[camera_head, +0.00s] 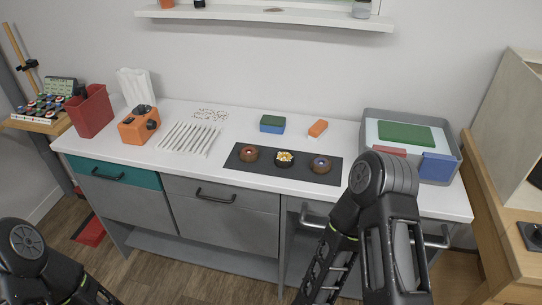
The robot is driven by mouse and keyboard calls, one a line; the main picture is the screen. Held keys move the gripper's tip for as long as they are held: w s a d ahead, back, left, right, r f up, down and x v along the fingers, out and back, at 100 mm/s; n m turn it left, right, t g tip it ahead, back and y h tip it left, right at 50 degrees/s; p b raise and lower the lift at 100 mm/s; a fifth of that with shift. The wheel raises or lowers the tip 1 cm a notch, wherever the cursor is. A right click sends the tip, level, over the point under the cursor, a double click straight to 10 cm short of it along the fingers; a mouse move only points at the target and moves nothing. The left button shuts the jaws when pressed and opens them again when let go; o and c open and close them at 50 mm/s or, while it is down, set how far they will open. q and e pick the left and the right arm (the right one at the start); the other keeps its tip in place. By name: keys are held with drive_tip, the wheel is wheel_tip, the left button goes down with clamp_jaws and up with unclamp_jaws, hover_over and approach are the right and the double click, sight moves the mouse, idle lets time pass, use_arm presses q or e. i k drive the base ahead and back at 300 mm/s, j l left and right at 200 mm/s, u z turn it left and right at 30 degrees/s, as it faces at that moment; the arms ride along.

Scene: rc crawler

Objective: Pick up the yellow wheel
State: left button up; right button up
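The yellow wheel (285,159) is a small dark round thing with a yellow centre. It lies on a black mat (262,177) on the white worktop, in the middle of a row of three. A wheel with a reddish-brown rim (249,154) lies to its left, and one with a bluish centre (320,164) to its right. Nothing covers the yellow wheel. My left arm shows only at the bottom left corner and my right arm at the lower right. Neither gripper shows; both arms run out at the bottom edge.
A grey tray (456,158) with green, red and blue pieces stands at right. A green-blue block (272,124) and an orange block (318,128) lie behind the mat. A white rack (188,138), an orange box (138,127) and a red bin (90,112) stand left. My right arm overlaps the front edge.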

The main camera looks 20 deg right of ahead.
sight(287, 163)
drive_tip(key=i+j, duration=0.2)
drive_tip(key=j, duration=0.15)
drive_tip(key=i+j, duration=0.2)
drive_tip(key=j, duration=0.2)
drive_tip(key=i+j, duration=0.15)
drive_tip(key=j, duration=0.2)
drive_tip(key=i+j, duration=0.2)
drive_tip(key=j, duration=0.15)
drive_tip(key=z, duration=2.8)
